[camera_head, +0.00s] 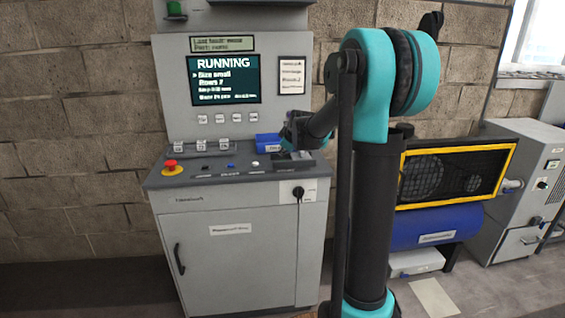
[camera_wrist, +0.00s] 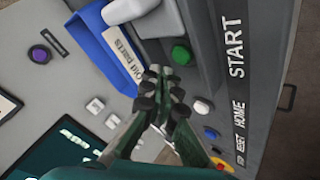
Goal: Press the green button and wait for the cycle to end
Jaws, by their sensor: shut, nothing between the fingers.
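The green button (camera_wrist: 181,55) shows in the wrist view on the console's sloped panel, beside the word START. My gripper (camera_wrist: 165,73) is shut and empty, with its fingertips close to the green button; I cannot tell whether they touch it. In the head view my gripper (camera_head: 288,140) is over the right part of the console, and the green button is hidden there behind the arm. The console screen (camera_head: 224,80) reads RUNNING, with lines for size and rows below it.
A red emergency stop (camera_head: 171,166) on a yellow base sits at the panel's left. A blue bin (camera_head: 268,142) stands behind the panel. White (camera_wrist: 202,107) and blue (camera_wrist: 211,133) buttons lie beside the green one. A yellow-framed machine (camera_head: 455,172) stands to the right.

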